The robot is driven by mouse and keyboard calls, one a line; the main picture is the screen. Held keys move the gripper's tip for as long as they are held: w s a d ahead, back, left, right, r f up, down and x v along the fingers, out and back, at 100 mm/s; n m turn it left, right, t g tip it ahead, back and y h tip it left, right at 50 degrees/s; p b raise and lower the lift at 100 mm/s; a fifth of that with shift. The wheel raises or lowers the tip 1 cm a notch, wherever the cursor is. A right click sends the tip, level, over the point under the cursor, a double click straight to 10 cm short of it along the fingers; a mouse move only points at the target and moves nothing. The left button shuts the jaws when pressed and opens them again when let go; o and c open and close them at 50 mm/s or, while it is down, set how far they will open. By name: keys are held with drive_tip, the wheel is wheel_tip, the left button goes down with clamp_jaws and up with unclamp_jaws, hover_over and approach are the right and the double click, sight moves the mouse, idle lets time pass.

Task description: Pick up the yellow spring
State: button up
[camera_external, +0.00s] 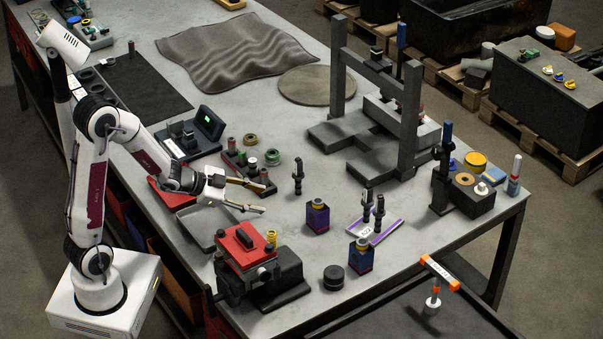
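The yellow spring (271,238) is a small coil standing upright just behind the red-topped dark fixture (246,250), near the front of the bench. The fixture hides part of its lower end. My gripper (262,199) reaches in from the left, above and behind the spring. Its two fingers are spread apart with nothing seen between them. The gripper is not touching the spring.
A grey tray (196,231) lies left of the spring. Purple-and-dark blocks (317,217) and a black puck (334,278) stand to the right. A red rack with cylinders (250,172) is behind my gripper. A tall dark press frame (410,110) stands farther back.

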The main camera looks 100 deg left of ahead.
sight(271, 236)
drive_tip(key=d+f+h, duration=0.1)
drive_tip(key=f, duration=0.1)
drive_tip(key=s+d+f+n+t+h, duration=0.1)
drive_tip(key=f, duration=0.1)
drive_tip(key=d+f+h, duration=0.1)
drive_tip(key=d+f, duration=0.1)
drive_tip(key=shift+s+f+t, duration=0.25)
drive_tip(key=shift+f+t, duration=0.1)
drive_tip(key=shift+t, duration=0.05)
drive_tip(key=shift+s+d+f+n+h, duration=0.15)
drive_tip(key=shift+d+f+n+h, duration=0.05)
drive_tip(key=shift+d+n+h, duration=0.15)
drive_tip(key=shift+x, duration=1.3)
drive_tip(key=shift+x, duration=2.65)
drive_tip(key=shift+a, duration=0.15)
clamp_jaws()
